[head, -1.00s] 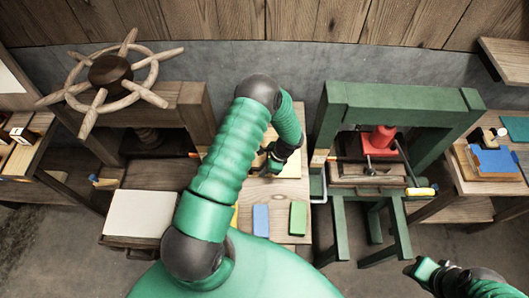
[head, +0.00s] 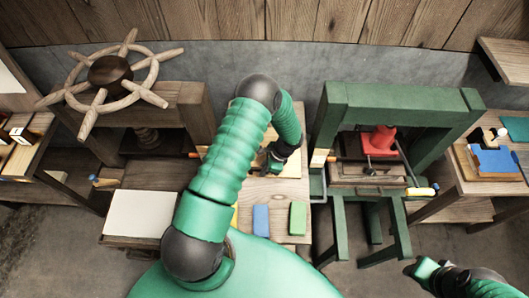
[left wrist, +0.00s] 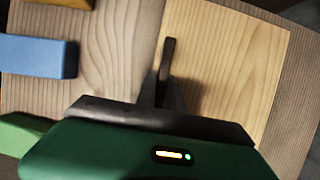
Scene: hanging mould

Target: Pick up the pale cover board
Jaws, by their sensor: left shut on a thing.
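The pale cover board (left wrist: 225,70) lies on the wooden bench top, filling much of the left wrist view. In the head view it shows partly (head: 292,166), beside and behind my left gripper (head: 270,162). My left gripper (left wrist: 166,75) is shut on the board at its left edge in the left wrist view.
A blue block (head: 261,220), a green block (head: 298,217) and a partly hidden yellow block lie at the bench's near edge. A green press (head: 337,115) stands to the right. A wooden press with a spoked wheel (head: 152,72) stands to the left.

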